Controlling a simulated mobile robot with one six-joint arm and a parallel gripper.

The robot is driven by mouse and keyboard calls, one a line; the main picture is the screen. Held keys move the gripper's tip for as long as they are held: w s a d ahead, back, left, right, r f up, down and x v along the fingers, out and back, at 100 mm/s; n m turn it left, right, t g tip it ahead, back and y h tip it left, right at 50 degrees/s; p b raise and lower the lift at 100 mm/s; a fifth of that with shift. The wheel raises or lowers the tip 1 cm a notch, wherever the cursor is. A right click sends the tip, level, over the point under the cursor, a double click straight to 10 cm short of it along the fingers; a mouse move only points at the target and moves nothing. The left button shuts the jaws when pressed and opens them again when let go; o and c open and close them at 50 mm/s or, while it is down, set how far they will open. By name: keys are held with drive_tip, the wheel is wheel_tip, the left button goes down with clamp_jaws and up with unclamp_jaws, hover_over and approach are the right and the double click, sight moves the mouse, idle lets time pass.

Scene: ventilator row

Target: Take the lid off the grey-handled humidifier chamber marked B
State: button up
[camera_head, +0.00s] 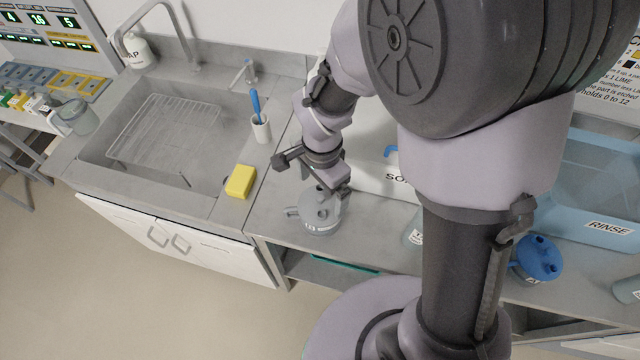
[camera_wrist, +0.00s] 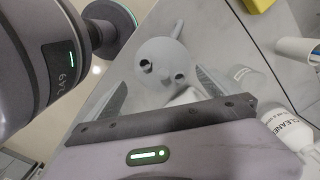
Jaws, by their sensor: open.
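A grey-lidded humidifier chamber (camera_head: 320,222) stands upright on the steel counter, right of the sink. Its lid has two round ports, and a grey stub sticks out at its left side. In the wrist view the lid (camera_wrist: 165,55) lies beyond and between my fingers. A pale raised part of it shows close to the palm. My gripper (camera_head: 326,188) is over the chamber, its fingers apart on either side of the lid in the wrist view (camera_wrist: 168,92). I cannot tell whether they touch it.
A blue-lidded chamber (camera_head: 540,258) stands at the right, near a blue RINSE tub (camera_head: 603,228). A yellow sponge (camera_head: 240,181) and a white cup with a blue brush (camera_head: 260,127) are left of my gripper.

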sight(320, 198)
drive_tip(key=f, duration=0.3)
drive_tip(key=f+b, duration=0.1)
drive_tip(key=shift+w+a+f, duration=0.15)
drive_tip(key=shift+w+f, duration=0.1)
drive_tip(key=shift+f, duration=0.15)
drive_tip(key=shift+r, duration=0.1)
drive_tip(key=shift+c, duration=0.7)
drive_tip(key=shift+s, duration=0.1)
drive_tip(key=c, duration=1.7)
